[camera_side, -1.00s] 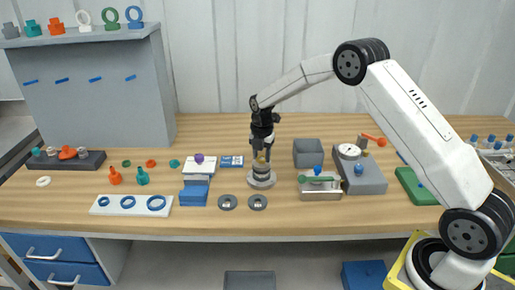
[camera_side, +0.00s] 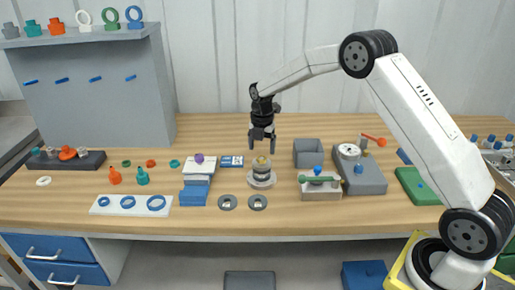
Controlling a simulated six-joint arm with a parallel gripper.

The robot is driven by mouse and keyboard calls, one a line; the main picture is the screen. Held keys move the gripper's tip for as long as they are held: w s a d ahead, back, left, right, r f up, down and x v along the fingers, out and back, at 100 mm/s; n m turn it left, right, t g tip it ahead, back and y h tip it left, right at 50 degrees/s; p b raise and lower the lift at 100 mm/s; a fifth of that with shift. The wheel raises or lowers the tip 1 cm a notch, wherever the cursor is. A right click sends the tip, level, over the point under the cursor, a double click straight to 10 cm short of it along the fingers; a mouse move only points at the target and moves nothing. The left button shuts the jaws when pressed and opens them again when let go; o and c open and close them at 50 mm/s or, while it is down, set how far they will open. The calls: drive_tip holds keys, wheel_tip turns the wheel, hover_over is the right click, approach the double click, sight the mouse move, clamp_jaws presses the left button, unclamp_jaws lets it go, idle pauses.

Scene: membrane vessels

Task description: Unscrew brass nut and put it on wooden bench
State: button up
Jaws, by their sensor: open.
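The brass nut (camera_side: 261,160) sits on top of a grey, round stacked vessel (camera_side: 261,172) with a pale base, near the middle of the wooden bench (camera_side: 320,222). My gripper (camera_side: 262,150) points down directly above the nut. Its two fingers are apart and nothing is between them. The fingertips are a little above the nut, and whether they touch anything is too small to tell.
Blue blocks (camera_side: 195,193) are to the left. Two dark discs (camera_side: 228,202) lie in front. Bare bench lies behind the vessel and along the front edge.

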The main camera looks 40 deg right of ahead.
drive_tip(key=shift+r, duration=0.55)
drive_tip(key=shift+o, duration=1)
drive_tip(key=m, duration=0.5)
drive_tip(key=shift+f, duration=0.15)
drive_tip(key=m, duration=0.7)
drive_tip(key=shift+f, duration=0.1)
drive_tip(key=m, duration=0.5)
drive_tip(key=shift+f+m, duration=0.1)
drive_tip(key=shift+m, duration=0.2)
drive_tip(key=m, duration=0.6)
drive_tip(key=shift+f+m, duration=0.1)
drive_tip(key=shift+m, duration=0.3)
drive_tip(key=m, duration=0.5)
drive_tip(key=shift+f, duration=0.1)
drive_tip(key=m, duration=0.5)
drive_tip(key=shift+f, duration=0.1)
drive_tip(key=shift+m, duration=0.4)
